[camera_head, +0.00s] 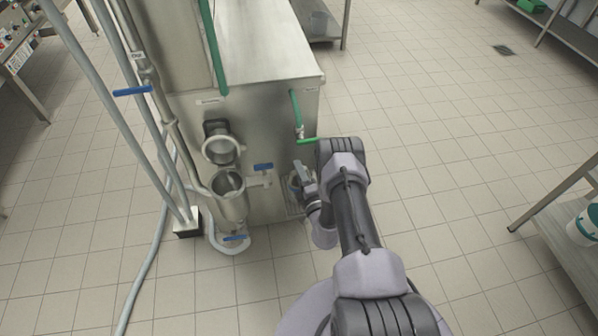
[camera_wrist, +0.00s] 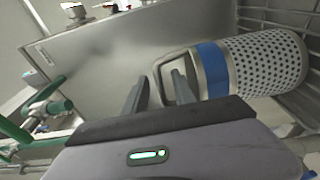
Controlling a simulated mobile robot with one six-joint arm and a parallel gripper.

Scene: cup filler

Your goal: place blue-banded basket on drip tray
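The blue-banded basket (camera_wrist: 258,66) is a perforated metal cylinder with a blue band (camera_wrist: 212,70) and a looped metal handle (camera_wrist: 158,72). It lies sideways in the wrist view, its perforated end toward the barred drip tray (camera_wrist: 283,14) at the right edge. Whether it touches the tray is unclear. My gripper (camera_wrist: 158,86) is open at the handle: one finger shows inside the loop, the other outside, with a gap between them. In the head view my gripper (camera_head: 305,181) is beside the steel machine, low above the drip tray (camera_head: 293,212), and mostly hides the basket.
The steel machine's side panel (camera_head: 262,110) stands close to my gripper. A green-handled valve (camera_head: 306,140) sticks out above it, and a blue-handled tap (camera_head: 263,167) is to its left. A steel cup holder (camera_head: 229,184) is further left.

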